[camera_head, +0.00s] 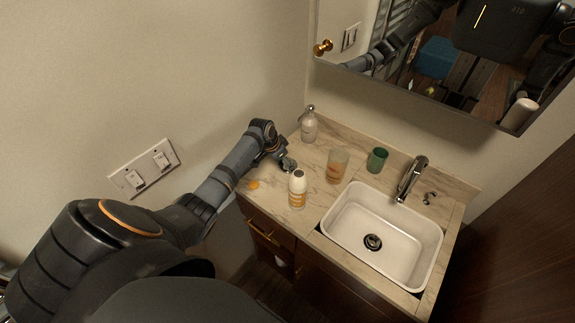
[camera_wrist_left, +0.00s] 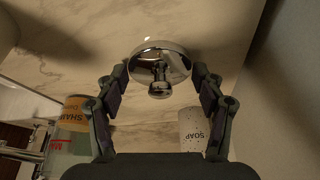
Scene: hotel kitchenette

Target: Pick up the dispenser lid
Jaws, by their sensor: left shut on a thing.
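The dispenser lid (camera_wrist_left: 160,66) is a shiny chrome dome with a small round knob, seen in the left wrist view between my fingers. In the head view it shows as a small metallic disc (camera_head: 290,165) at the left part of the marble counter. My left gripper (camera_head: 281,157) reaches in from the left and is shut on the lid, with its fingertips at opposite sides of the rim. In the left wrist view the gripper (camera_wrist_left: 160,72) has the marble close behind the lid; I cannot tell whether they touch. My right gripper is out of view.
A pump bottle (camera_head: 309,128), a white bottle with orange label (camera_head: 298,190), an amber-banded container (camera_head: 337,166) and a green cup (camera_head: 377,160) stand around the gripper. An orange item (camera_head: 253,184) lies near the counter's left edge. The sink (camera_head: 340,222) is right; the wall is left.

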